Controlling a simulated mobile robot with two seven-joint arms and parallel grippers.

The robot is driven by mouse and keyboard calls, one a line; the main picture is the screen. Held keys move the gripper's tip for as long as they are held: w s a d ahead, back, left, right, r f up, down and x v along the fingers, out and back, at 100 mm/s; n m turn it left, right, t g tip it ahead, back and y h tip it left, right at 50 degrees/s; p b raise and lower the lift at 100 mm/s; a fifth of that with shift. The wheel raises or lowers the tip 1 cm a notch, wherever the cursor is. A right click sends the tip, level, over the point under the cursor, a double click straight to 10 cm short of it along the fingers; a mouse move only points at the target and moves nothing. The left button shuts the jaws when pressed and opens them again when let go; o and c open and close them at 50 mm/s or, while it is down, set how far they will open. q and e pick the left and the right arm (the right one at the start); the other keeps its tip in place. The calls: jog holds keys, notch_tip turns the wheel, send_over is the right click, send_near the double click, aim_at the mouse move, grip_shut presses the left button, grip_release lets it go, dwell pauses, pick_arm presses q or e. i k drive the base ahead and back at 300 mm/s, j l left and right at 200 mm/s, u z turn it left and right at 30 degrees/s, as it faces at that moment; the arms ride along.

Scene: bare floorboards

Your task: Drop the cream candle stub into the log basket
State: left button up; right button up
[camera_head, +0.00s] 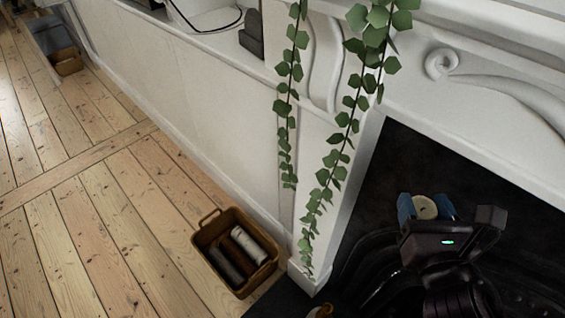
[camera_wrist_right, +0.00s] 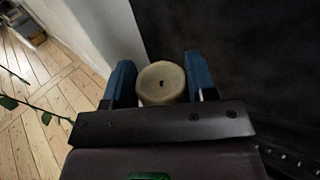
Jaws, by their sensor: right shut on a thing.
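The cream candle stub (camera_head: 425,207) is between the blue fingertips of my right gripper (camera_head: 427,208), over the dark fireplace area at the right of the head view. In the right wrist view the candle stub (camera_wrist_right: 162,83) shows its round top with a small dark wick, and the right gripper (camera_wrist_right: 162,84) is shut on it from both sides. The log basket (camera_head: 203,239) is a brown tub with handles on the floorboards, left of and apart from the gripper. Several logs lie in it. My left gripper is not in view.
A white mantelpiece (camera_head: 350,110) stands between the floorboards and the dark hearth. Green trailing vines (camera_head: 340,140) hang down in front of it, near the basket. A second brown basket (camera_head: 67,61) stands far left. The floorboards (camera_head: 100,230) left of the log basket are clear.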

aim_at(245, 253)
jog(key=u, duration=0.6)
jog(key=i+j+u, duration=0.1)
jog(key=j, duration=0.25)
jog(key=i+j, duration=0.1)
jog(key=j, duration=0.25)
jog(key=i+j+u, duration=0.15)
jog(key=j, duration=0.2)
jog(key=i+l, duration=0.1)
jog(key=i, duration=0.35)
